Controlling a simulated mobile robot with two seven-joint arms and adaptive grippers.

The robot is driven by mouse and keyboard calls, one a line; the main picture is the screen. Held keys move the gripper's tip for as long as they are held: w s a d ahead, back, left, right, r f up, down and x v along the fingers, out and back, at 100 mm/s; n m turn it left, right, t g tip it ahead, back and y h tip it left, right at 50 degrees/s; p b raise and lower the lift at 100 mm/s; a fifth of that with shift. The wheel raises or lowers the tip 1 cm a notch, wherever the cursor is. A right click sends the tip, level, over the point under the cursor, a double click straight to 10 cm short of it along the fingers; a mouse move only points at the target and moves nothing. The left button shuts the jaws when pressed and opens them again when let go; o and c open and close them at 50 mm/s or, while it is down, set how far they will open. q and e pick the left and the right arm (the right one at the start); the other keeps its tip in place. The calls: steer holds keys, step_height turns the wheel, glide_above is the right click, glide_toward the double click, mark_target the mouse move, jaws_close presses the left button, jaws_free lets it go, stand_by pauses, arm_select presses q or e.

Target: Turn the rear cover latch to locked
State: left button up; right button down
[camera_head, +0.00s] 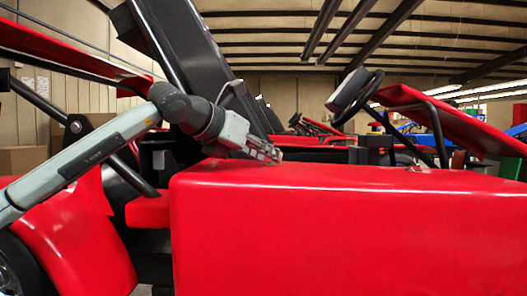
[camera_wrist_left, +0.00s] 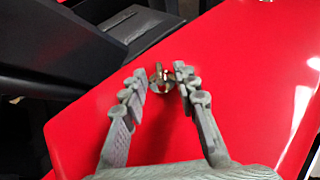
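The red rear cover (camera_head: 345,230) fills the lower right of the head view, and its flat top lies under my left gripper in the left wrist view (camera_wrist_left: 245,75). A small metallic latch (camera_wrist_left: 162,78) stands on the cover between the fingertips of my left gripper (camera_wrist_left: 163,80). The fingers are spread, with a gap around the latch. In the head view, my left gripper (camera_head: 268,153) is low over the cover's left back edge, and the latch there is hidden behind the fingers. Which way the latch is turned is hard to tell. My right gripper is not in view.
A second small metal fitting (camera_head: 414,168) sits on the cover top farther right. A steering wheel (camera_head: 358,95) and other karts stand behind. The cover's top is otherwise clear.

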arm_select(q)
steer(key=shift+c, duration=0.4)
jaws_close()
steer(key=m+g+h, duration=0.1)
steer(key=m+g+h+p, duration=0.1)
steer(key=m+g+p, duration=0.1)
steer(key=shift+w+a+m+h, duration=0.3)
steer(key=shift+w+h, duration=0.1)
steer(key=shift+w+r+m+g+h, duration=0.15)
steer(key=shift+m+g+h, duration=0.45)
steer(key=shift+m+g, duration=0.35)
steer(key=m+g, duration=0.3)
steer(key=m+g+h, duration=0.1)
steer(key=g, duration=0.1)
steer(key=shift+w+a+m+g, duration=0.15)
steer(key=shift+w+m+g, duration=0.1)
steer(key=shift+w+m, duration=0.15)
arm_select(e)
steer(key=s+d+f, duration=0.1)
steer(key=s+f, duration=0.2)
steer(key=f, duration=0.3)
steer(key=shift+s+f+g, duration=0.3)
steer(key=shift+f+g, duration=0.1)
arm_select(q)
steer(key=shift+m+g, duration=0.25)
steer(key=shift+g, duration=0.05)
